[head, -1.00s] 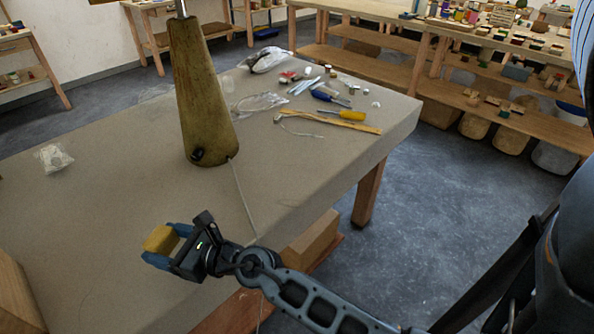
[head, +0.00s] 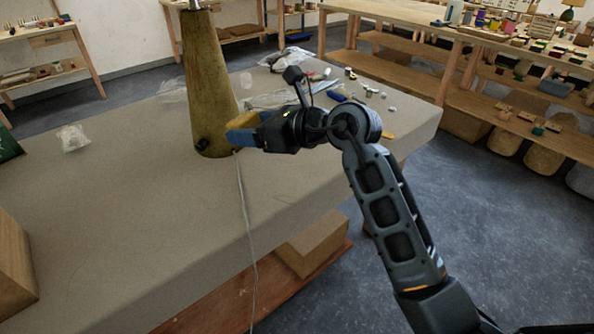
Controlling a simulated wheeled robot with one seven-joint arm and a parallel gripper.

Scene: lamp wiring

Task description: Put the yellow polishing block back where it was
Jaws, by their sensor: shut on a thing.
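The yellow polishing block (head: 243,119) is held between the blue fingers of my gripper (head: 238,128). My gripper is shut on it and is raised above the table. In the picture the block overlaps the lower right side of the tall tapered lamp base (head: 207,75). I cannot tell whether they touch. A thin cord (head: 244,205) runs from the foot of the lamp base over the table's front edge. My arm and gripper hide part of the tabletop behind them.
Small tools and parts, including white caps (head: 392,109), lie behind my arm. A clear plastic bag (head: 73,138) lies at left, a wooden box (head: 14,262) at near left. Shelves (head: 480,100) stand at back right.

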